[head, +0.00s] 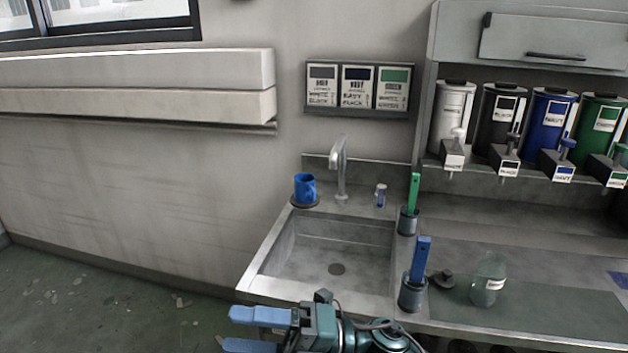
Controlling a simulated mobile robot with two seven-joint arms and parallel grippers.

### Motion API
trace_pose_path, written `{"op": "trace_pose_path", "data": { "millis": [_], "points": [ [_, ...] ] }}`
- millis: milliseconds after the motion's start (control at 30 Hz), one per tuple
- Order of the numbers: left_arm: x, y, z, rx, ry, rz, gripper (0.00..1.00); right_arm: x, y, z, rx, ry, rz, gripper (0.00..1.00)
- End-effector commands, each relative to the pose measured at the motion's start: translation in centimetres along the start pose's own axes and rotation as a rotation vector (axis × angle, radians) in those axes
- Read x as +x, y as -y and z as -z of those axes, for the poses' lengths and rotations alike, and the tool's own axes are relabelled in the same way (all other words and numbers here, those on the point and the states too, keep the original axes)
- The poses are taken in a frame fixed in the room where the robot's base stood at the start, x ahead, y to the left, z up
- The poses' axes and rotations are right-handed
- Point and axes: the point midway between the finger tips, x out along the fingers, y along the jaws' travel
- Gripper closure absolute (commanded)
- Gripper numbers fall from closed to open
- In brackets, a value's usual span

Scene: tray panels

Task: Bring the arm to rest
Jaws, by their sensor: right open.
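My right gripper (243,330) shows at the bottom of the head view, in front of the sink's front edge. Its two blue fingers point left and stand apart, with nothing between them. The right arm (385,338) comes in from the bottom, partly cut off by the frame edge. My left gripper is not in view.
A steel sink (337,240) with a tap (340,170) and blue mug (305,188) is ahead. Green (413,192) and blue (420,260) handles stand in dark holders. A clear jar (488,280) is on the counter below several dispensers (550,130).

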Motion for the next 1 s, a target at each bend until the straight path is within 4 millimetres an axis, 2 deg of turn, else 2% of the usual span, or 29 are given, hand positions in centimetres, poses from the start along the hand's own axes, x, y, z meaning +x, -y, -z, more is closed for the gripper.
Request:
{"op": "trace_pose_path", "data": {
  "millis": [67, 167, 233, 333, 467, 500, 600, 700, 800, 1000],
  "points": [
    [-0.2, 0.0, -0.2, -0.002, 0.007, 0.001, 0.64, -1.1, -0.1, -1.2, 0.168, 0.208, -0.105, 0.35],
    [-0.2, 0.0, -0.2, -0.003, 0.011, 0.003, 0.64, -4.2, 0.8, -2.9, 0.384, 0.472, -0.21, 0.35],
    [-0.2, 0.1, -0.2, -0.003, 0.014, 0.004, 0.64, -7.1, 2.3, -3.6, 0.542, 0.657, -0.271, 0.35],
    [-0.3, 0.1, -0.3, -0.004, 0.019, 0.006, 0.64, -12.1, 5.5, -3.2, 0.776, 0.92, -0.339, 0.35],
    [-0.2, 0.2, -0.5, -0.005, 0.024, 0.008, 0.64, -19.0, 10.5, 0.2, 1.083, 1.251, -0.4, 0.35],
    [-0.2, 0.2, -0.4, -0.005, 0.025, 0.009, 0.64, -20.9, 11.9, 1.7, 1.169, 1.342, -0.412, 0.35],
    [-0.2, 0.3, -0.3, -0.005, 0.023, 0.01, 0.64, -24.5, 14.7, 5.8, 1.346, 1.526, -0.429, 0.35],
    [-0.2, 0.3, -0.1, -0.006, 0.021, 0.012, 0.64, -26.8, 16.3, 9.1, 1.467, 1.651, -0.436, 0.35],
    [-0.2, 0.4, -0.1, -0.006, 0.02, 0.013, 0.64, -27.9, 17.2, 11.2, 1.536, 1.721, -0.437, 0.35],
    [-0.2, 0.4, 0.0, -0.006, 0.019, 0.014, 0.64, -28.4, 17.5, 12.1, 1.566, 1.75, -0.437, 0.35]
  ]
}}
